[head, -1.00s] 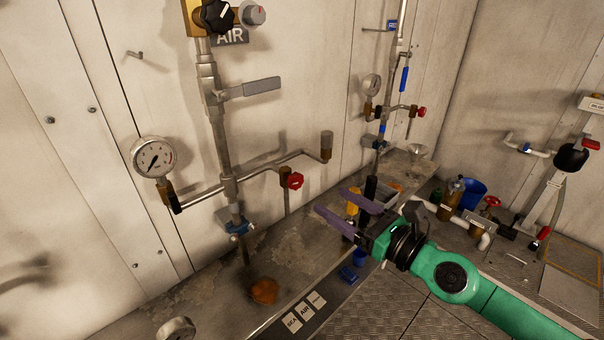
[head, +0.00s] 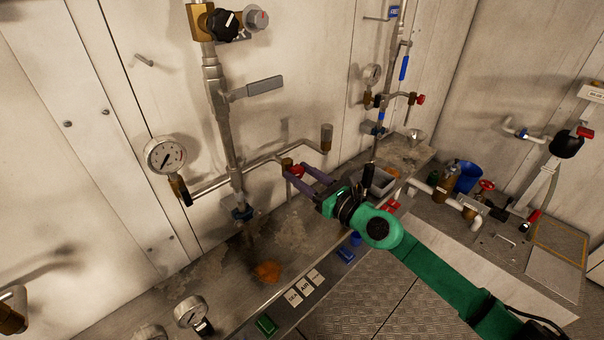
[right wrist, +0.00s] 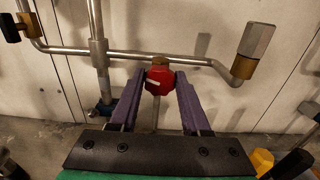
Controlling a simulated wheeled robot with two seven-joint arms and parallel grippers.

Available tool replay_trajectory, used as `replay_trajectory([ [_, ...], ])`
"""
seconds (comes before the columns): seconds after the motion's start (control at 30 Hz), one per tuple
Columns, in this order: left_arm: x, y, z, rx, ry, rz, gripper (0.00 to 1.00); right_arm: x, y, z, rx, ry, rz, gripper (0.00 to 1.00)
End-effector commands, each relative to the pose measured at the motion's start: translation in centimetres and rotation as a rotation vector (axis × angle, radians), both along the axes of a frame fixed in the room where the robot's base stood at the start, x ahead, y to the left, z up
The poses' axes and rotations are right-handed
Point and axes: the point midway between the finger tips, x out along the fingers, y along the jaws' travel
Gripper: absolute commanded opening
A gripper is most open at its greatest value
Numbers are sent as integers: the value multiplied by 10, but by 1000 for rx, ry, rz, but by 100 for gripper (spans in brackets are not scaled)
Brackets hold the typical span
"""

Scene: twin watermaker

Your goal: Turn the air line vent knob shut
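The air line vent knob (head: 298,169) is red and sits on a brass valve on the left, air pipe run. In the right wrist view the knob (right wrist: 159,80) is faceted, with a white mark lying nearly level on its left side. My right gripper (head: 296,171) has its two purple fingers pointing at the wall. In the right wrist view the fingertips of the gripper (right wrist: 161,77) stand on either side of the knob, apart. I cannot tell if they touch it. The near finger partly hides the knob in the head view. My left gripper is not in view.
A gauge (head: 166,155) is left of the knob, and a capped pipe end (head: 326,138) is close on its right. The grey lever (head: 264,86) is above. A second pipe run with a red knob (head: 420,99) stands farther right. The bench (head: 205,262) runs below.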

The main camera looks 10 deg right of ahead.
Motion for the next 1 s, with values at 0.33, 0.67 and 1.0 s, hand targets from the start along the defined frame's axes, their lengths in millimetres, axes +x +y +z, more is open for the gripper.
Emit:
replay_trajectory([
  [0.33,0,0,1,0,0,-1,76,0,0,0,26,19,0,0],
  [0.67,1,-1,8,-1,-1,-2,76,1,-1,1,176,128,-1,0],
  [1.0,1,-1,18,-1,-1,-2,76,1,-2,1,432,313,-2,0],
])
